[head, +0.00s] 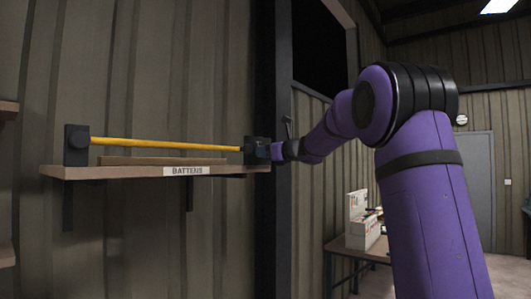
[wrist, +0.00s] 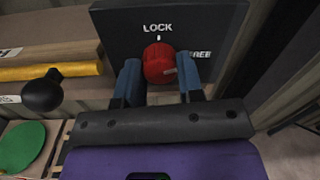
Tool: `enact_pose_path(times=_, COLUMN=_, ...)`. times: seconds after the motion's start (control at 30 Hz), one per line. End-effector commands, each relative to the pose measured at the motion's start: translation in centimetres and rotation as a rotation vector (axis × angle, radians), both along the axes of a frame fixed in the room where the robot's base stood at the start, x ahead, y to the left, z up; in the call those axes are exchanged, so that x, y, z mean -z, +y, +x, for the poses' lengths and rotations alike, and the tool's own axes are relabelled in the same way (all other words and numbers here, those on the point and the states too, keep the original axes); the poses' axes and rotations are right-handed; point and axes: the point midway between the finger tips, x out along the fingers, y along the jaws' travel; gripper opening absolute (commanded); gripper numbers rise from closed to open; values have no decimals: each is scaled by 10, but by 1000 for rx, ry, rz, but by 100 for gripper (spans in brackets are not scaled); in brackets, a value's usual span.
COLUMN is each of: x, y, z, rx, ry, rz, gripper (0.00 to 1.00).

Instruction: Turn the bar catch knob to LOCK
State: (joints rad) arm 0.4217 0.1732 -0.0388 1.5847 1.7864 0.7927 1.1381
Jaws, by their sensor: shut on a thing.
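The red bar catch knob (wrist: 157,60) is on a dark plate (wrist: 222,18) in the wrist view. LOCK is printed above it with a white tick, and FREE at its right. A pale mark on the knob's face points to the right, toward the FREE side. My gripper (wrist: 158,68) is shut on the knob, one blue finger at each side. In the head view my gripper (head: 277,151) reaches the dark catch block (head: 256,150) at the right end of the yellow bar (head: 165,144); the knob is hidden there.
The yellow bar runs above a wooden shelf (head: 120,173) labelled BATTENS, from a left bracket (head: 76,146). A black ball handle (wrist: 42,93) sits left of my gripper, and a green disc (wrist: 20,147) shows lower left. A bench (head: 350,246) stands at the back right.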

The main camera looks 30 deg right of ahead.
Motion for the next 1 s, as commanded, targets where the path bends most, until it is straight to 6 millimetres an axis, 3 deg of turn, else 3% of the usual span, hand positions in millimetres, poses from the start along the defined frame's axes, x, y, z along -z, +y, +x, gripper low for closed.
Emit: enact_pose_path(times=1.0, x=1, y=-1, z=1, rx=0, ry=-321, rz=-892, gripper=11)
